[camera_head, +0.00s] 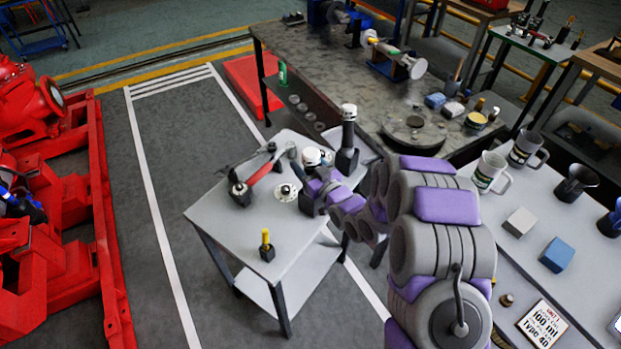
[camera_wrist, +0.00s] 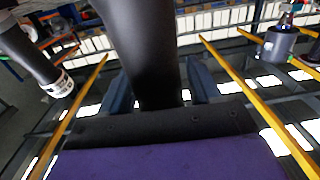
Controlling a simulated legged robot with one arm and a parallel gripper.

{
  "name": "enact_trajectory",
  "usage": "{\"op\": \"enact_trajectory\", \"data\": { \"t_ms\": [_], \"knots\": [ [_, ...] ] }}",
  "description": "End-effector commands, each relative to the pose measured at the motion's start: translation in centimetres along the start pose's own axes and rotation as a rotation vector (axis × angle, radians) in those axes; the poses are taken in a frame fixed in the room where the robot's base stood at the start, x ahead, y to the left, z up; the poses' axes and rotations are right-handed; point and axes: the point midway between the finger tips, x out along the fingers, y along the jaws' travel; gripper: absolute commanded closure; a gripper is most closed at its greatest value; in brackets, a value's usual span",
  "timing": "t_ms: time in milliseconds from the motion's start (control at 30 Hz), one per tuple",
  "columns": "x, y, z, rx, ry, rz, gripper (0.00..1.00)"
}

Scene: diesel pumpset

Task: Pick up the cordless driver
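A dark upright tool with a white top, which looks like a cordless driver (camera_head: 312,157), stands on the light grey table at my gripper. My gripper (camera_head: 318,192) is at its body, low near the table's right side. In the wrist view, a thick dark handle (camera_wrist: 148,50) runs between the two blue-grey fingers of my gripper (camera_wrist: 160,85). Narrow gaps show beside the handle, so the fingers look open around it. A second similar tool (camera_head: 348,140) stands behind, black with a white top. My arm and gripper hide part of the nearer tool.
A dark workbench (camera_head: 320,60) stands behind. A side table (camera_head: 600,265) with mugs is at right.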

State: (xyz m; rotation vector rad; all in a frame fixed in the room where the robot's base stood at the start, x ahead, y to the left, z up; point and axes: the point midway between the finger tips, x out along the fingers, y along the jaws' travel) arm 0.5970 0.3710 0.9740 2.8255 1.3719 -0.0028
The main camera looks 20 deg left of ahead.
Motion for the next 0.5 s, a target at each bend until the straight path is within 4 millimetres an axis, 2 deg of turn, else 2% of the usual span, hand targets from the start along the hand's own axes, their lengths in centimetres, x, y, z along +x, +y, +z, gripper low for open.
{"op": "enact_trajectory", "data": {
  "t_ms": [67,500],
  "knots": [
    [-0.01,0.01,0.01,0.0,0.0,0.0,0.46],
    [-0.01,0.03,-0.01,0.0,0.001,0.0,0.88]
  ]
}}
